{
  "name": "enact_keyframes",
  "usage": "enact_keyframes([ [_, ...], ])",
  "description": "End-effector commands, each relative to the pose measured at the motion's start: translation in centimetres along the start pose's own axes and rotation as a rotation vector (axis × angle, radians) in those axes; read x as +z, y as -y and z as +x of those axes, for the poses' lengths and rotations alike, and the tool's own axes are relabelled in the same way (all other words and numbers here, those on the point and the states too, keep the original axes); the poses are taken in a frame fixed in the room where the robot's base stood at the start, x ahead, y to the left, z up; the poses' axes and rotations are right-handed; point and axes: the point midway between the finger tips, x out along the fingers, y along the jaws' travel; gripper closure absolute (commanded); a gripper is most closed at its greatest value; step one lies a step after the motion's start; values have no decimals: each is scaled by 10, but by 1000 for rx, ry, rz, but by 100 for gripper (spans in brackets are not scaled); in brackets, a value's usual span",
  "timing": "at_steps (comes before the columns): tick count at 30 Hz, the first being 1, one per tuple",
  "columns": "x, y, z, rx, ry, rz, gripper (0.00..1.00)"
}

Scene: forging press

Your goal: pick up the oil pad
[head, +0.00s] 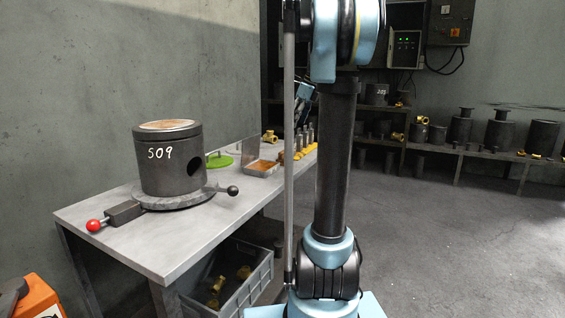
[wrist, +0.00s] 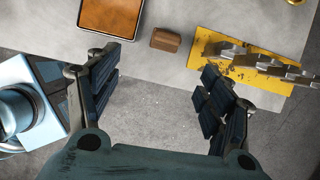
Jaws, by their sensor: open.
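A small brown block (wrist: 166,40) lies on the grey table in the wrist view, between a tray and a yellow plate. A shallow metal tray (head: 244,172) holds a flat orange-brown surface (wrist: 109,14). I cannot tell for certain whether the block or the orange-brown surface is the oil pad. My gripper (wrist: 163,68) is open and empty. Its fingers are spread wide, with the block ahead of and between them and apart from both. The left finger is near the tray's corner, the right one near the yellow plate. In the head view my arm hides most of the gripper.
The yellow plate (wrist: 205,40) carries several metal pieces. A grey crate (head: 240,288) sits below. Shelves of dark parts line the back; the floor at right is clear.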

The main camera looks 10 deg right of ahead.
Motion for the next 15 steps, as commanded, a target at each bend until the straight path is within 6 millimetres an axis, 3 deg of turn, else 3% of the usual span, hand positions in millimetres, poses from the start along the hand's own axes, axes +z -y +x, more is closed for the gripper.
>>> enact_keyframes([
  [5,3,9,7,2,6,42,27],
  [15,4,8,65,2,5,40,27],
])
